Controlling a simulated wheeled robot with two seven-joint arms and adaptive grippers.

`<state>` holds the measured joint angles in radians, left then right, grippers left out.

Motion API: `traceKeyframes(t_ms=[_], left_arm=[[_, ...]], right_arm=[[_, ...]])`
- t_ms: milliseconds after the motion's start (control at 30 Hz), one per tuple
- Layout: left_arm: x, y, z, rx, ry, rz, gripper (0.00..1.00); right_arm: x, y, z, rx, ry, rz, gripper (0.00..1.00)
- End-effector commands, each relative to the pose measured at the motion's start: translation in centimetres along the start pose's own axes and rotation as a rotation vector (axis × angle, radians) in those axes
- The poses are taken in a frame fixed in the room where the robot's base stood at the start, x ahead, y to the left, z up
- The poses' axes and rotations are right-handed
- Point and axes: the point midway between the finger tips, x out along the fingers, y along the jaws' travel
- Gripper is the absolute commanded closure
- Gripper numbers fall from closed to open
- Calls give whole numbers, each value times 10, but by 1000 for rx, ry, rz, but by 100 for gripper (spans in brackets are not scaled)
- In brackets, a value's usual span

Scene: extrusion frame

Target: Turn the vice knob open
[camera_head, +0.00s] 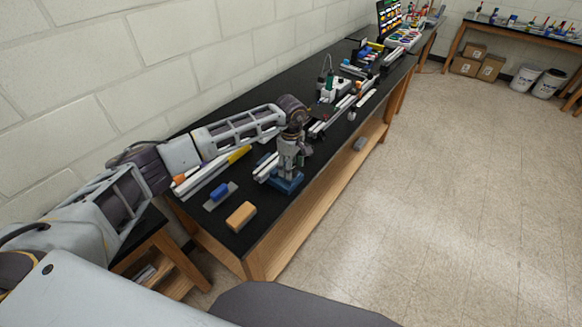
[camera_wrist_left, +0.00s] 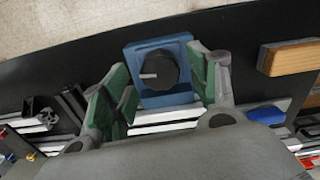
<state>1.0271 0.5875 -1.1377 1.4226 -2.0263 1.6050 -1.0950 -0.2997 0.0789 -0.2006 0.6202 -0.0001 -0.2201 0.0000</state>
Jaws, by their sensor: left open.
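A blue vice (camera_head: 287,183) sits on the black bench top near its front edge. In the left wrist view the blue vice body (camera_wrist_left: 148,52) carries a round black knob (camera_wrist_left: 158,70) with a small pale handle or mark on it. My left gripper (camera_head: 288,172) comes down over the vice from above. In the left wrist view its two green-padded fingers (camera_wrist_left: 162,85) are spread apart, one to each side of the knob. Whether the right finger touches the vice's edge I cannot tell. The knob is hidden by the gripper in the head view. My right gripper is not in view.
A wooden block (camera_head: 241,216) and a blue-handled scraper (camera_head: 220,194) lie left of the vice. White extrusions (camera_head: 206,178) lie behind, against the wall side. More rails and tools fill the bench farther back. The floor (camera_head: 430,200) on the right is clear.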

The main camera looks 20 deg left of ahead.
Motion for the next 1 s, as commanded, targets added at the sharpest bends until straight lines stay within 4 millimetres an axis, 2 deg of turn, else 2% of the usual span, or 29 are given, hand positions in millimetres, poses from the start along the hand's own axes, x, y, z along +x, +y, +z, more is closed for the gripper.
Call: traceKeyframes(t_ms=[200, 533, 900, 1000], left_arm=[[13, 0, 0, 1, 1, 0, 40], [15, 0, 0, 1, 1, 0, 40], [14, 0, 0, 1, 1, 1, 86], [14, 0, 0, 0, 1, 1, 86]], right_arm=[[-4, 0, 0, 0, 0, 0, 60], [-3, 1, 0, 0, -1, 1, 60], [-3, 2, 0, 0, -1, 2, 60], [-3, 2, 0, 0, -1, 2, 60]])
